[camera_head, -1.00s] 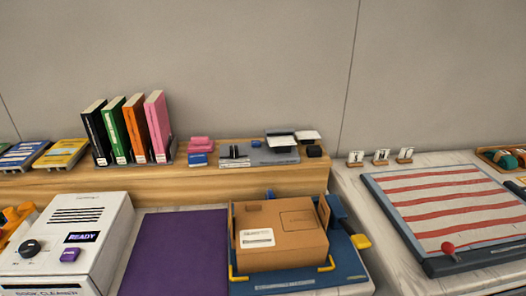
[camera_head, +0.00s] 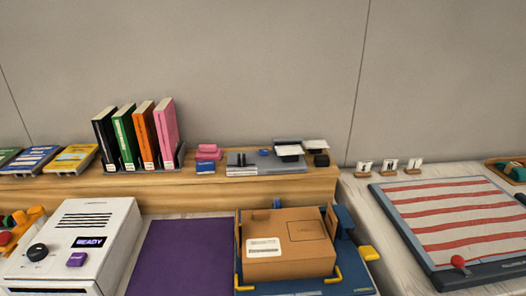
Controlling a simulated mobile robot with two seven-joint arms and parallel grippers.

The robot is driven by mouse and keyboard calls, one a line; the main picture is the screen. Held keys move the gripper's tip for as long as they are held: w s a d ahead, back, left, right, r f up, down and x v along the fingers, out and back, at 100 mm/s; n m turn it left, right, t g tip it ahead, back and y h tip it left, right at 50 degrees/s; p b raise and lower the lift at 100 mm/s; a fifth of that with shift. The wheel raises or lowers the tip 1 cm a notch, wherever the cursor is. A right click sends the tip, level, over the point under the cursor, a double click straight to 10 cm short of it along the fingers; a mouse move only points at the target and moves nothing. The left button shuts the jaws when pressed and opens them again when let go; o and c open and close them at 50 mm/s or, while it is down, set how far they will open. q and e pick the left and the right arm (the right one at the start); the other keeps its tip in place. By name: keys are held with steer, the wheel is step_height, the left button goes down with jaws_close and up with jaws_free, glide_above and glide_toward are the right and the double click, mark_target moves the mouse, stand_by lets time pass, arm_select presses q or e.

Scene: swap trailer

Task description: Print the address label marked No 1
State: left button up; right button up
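Three small white cards on wooden stands, the left card (camera_head: 364,168), the middle card (camera_head: 389,165) and the right card (camera_head: 415,163), stand at the back of the right table. Their dark marks are too small to read. A grey tray-like device (camera_head: 275,160) with white slips (camera_head: 289,151) and dark parts sits on the wooden shelf; I cannot tell whether it is the label printer. A brown cardboard box (camera_head: 305,262) with a white label (camera_head: 264,246) sits on a blue base (camera_head: 350,285) with yellow corner brackets. The label's text is unreadable. Neither gripper is in view.
A white machine reading READY (camera_head: 89,242) stands at left, beside a purple mat (camera_head: 180,255) that is clear. Books (camera_head: 135,135) stand on the wooden shelf (camera_head: 100,188). A striped board (camera_head: 450,215) with a red knob (camera_head: 458,261) covers much of the right table.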

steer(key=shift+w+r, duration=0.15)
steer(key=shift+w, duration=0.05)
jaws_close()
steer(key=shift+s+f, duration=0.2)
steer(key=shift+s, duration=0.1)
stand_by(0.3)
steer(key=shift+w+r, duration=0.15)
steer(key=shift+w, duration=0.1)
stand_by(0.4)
